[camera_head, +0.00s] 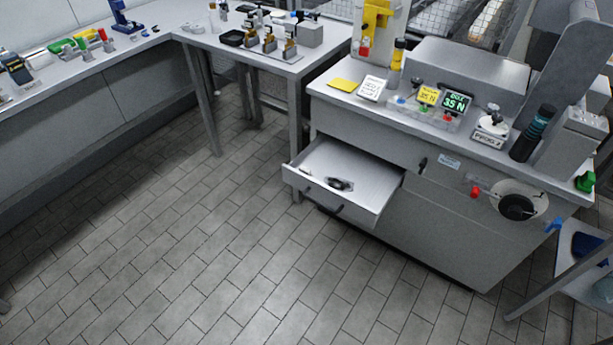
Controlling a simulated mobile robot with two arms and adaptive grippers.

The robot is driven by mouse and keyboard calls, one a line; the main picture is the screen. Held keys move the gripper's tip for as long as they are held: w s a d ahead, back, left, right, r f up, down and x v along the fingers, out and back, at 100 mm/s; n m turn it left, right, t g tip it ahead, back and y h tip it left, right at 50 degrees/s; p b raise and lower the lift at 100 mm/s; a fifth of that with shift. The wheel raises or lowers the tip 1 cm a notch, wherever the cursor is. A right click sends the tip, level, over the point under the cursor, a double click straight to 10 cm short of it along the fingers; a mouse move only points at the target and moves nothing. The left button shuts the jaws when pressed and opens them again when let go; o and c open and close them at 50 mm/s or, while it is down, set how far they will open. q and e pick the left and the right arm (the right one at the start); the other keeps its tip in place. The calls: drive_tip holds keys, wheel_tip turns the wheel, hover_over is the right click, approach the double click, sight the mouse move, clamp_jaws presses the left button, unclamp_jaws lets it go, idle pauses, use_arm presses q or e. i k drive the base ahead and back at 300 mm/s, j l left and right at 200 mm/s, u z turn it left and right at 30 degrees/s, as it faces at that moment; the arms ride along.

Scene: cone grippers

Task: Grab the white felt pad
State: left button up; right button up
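I cannot make out a white felt pad for certain. A grey drawer (375,205) stands pulled out of the grey cabinet (440,225). In it lie a small dark object (341,184) and a smaller pale and dark piece (306,170), both too small to identify. On the cabinet top a flat yellow square (342,85) lies beside a white square card with dark print (372,88). Neither of my grippers is in view.
The cabinet top holds a yellow sign (428,95), a green-lit display (456,102), a dark cylinder (531,134) and a large grey box (470,68). Workbenches (290,62) with small tools line the back and left. The tiled floor (190,240) in front is clear.

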sight(306, 170)
drive_tip(key=i+j+z, duration=0.1)
drive_tip(key=z, duration=0.35)
drive_tip(key=j+z, duration=0.15)
drive_tip(key=z, duration=0.3)
drive_tip(key=i+j+z, duration=0.2)
drive_tip(key=j, duration=0.4)
drive_tip(key=i+j+z, duration=0.2)
drive_tip(key=j, duration=0.4)
drive_tip(key=j+z, duration=0.25)
drive_tip(key=j, duration=0.4)
